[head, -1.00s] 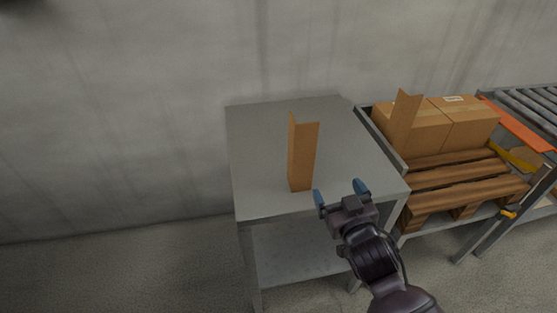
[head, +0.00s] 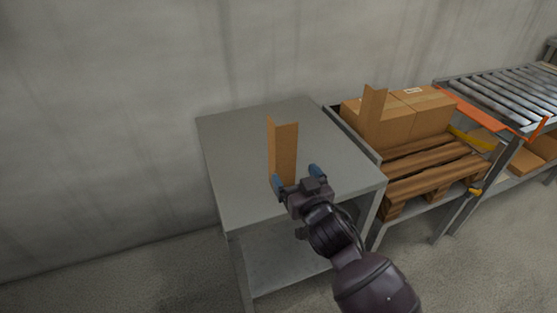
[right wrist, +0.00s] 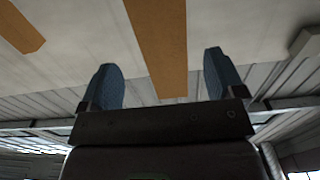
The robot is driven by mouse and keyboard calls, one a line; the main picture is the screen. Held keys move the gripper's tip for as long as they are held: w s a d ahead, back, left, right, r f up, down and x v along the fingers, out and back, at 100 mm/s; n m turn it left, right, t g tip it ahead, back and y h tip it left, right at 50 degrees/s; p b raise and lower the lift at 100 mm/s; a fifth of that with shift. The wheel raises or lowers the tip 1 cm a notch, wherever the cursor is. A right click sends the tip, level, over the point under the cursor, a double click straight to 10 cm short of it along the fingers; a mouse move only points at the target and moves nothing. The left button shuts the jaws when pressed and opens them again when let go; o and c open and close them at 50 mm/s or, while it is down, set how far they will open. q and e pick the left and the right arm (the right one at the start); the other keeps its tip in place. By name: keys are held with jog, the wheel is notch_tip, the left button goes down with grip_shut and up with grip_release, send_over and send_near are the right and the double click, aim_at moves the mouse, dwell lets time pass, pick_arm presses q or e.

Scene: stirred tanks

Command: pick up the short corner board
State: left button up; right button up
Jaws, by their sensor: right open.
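The short corner board (head: 284,145) is a brown L-shaped cardboard piece standing upright on the grey table (head: 230,140). My right gripper (head: 297,177) is open at the board's lower part, in front of it in the head view. In the right wrist view the board (right wrist: 158,45) runs between the two blue fingertips of the right gripper (right wrist: 164,82), with a gap on each side. The foot of the board is partly hidden by the gripper in the head view. My left gripper is not in view.
A roller conveyor (head: 505,92) stands farther right. The table top left of the board is clear.

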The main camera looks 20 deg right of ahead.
aim_at(286, 164)
jog(key=shift+w, duration=0.35)
jog(key=w, duration=0.2)
jog(key=w+b, duration=0.1)
jog(key=shift+w+a, duration=0.25)
jog(key=shift+w, duration=0.65)
jog(key=shift+w+r, duration=0.1)
jog(key=c, duration=0.9)
jog(key=shift+c, duration=0.6)
